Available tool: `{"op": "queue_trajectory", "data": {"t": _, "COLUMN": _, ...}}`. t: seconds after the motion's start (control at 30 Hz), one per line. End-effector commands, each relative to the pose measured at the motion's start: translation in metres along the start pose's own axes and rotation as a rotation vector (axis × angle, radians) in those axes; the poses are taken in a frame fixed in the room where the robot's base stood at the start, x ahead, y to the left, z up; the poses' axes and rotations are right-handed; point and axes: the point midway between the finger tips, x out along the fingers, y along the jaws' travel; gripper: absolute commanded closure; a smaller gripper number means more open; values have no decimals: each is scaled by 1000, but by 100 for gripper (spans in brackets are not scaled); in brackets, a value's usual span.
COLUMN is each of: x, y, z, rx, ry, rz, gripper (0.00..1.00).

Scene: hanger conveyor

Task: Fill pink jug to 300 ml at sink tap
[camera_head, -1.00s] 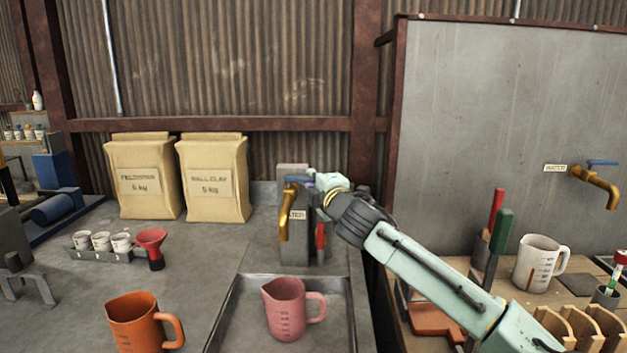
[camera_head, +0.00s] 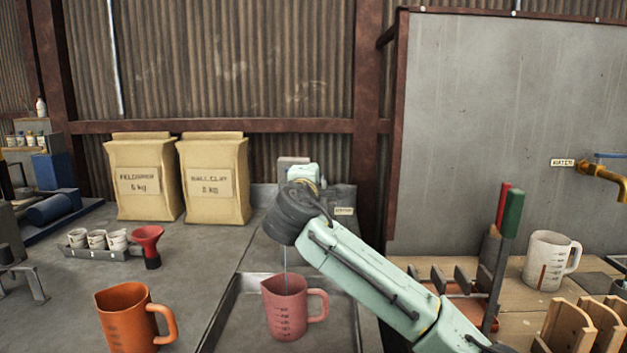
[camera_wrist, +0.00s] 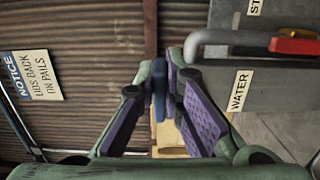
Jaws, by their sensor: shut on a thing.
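The pink jug (camera_head: 284,308) stands upright in the sink basin (camera_head: 238,305), handle to the right. A thin stream of water (camera_head: 286,259) falls into its mouth. The water level inside cannot be made out. My wrist hides the sink tap's spout in the head view. In the wrist view my gripper (camera_wrist: 164,70) is shut on the blue tap handle (camera_wrist: 159,92). The WATER label (camera_wrist: 239,90) is to the right of it. My fingers do not show clearly in the head view.
An orange jug (camera_head: 127,318) stands left of the basin. A red funnel (camera_head: 148,240) and several small cups are behind it. Right of my arm are a white jug (camera_head: 548,261) and another tap (camera_head: 603,182). A red-handled lever (camera_wrist: 294,46) is beside my gripper.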

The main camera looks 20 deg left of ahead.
Motion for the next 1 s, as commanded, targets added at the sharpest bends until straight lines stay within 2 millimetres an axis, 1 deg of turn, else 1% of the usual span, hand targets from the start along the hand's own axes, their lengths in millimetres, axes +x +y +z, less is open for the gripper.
{"op": "queue_trajectory", "data": {"t": 0.5, "x": -1, "y": 0, "z": -1, "rx": 0, "ry": -26, "rz": -2, "gripper": 100}}
{"op": "queue_trajectory", "data": {"t": 0.53, "x": -1, "y": 0, "z": -1, "rx": 0, "ry": -26, "rz": -2, "gripper": 90}}
{"op": "queue_trajectory", "data": {"t": 0.8, "x": -1, "y": 0, "z": -1, "rx": -1, "ry": -25, "rz": -1, "gripper": 72}}
{"op": "queue_trajectory", "data": {"t": 0.83, "x": -1, "y": 0, "z": -1, "rx": -1, "ry": -25, "rz": -1, "gripper": 70}}
{"op": "queue_trajectory", "data": {"t": 1.0, "x": -1, "y": 0, "z": -1, "rx": -1, "ry": -26, "rz": -1, "gripper": 70}}
